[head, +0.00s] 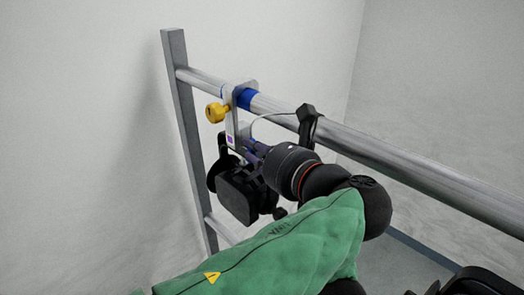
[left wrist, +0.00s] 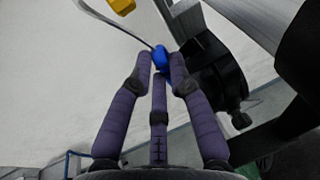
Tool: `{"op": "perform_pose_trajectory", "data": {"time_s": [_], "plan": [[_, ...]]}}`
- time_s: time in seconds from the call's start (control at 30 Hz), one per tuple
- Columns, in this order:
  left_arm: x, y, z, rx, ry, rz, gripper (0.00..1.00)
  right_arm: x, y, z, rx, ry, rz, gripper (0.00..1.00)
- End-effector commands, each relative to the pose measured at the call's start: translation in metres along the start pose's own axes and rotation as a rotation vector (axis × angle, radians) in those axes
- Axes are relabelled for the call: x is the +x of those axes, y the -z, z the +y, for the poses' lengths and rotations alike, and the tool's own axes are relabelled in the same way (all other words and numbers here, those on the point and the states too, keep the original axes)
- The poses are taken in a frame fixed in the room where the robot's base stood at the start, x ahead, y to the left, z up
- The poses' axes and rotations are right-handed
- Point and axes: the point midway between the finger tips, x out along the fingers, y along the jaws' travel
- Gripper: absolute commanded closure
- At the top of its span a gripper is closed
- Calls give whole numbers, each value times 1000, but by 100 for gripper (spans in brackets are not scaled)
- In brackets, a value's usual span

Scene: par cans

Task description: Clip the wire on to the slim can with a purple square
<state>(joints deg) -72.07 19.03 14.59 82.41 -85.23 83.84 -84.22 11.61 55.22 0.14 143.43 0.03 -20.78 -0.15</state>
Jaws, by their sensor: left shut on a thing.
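The slim black can (head: 238,196) hangs below the rail from a silver hook bracket (head: 231,112) that carries a small purple square (head: 229,139). My left gripper (head: 252,149) is beside the bracket, just above the can. In the left wrist view, my left gripper (left wrist: 160,64) is shut on a small blue clip (left wrist: 160,54). The thin grey wire (left wrist: 119,24) runs to this clip; it also shows in the head view (head: 272,115), arching toward a black clamp on the rail. The can shows beside the fingers (left wrist: 216,80).
A metal rail (head: 400,160) slopes across the head view from an upright post (head: 184,130). A yellow knob (head: 215,112) sticks out left of the bracket. A black clamp (head: 307,118) sits on the rail to the right. Pale walls stand behind.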

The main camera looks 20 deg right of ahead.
Motion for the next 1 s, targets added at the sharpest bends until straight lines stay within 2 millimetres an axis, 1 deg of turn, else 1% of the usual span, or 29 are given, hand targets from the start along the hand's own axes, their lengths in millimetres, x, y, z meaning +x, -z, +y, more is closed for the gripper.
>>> {"op": "perform_pose_trajectory", "data": {"time_s": [0.6, 1.0], "plan": [[25, -5, 5, 0, 0, -1, 100, -6, 0, -2, 0, 0, 0, 60], [27, -5, 6, 0, 1, -1, 100, -6, 0, -2, 0, 0, 0, 60]]}}
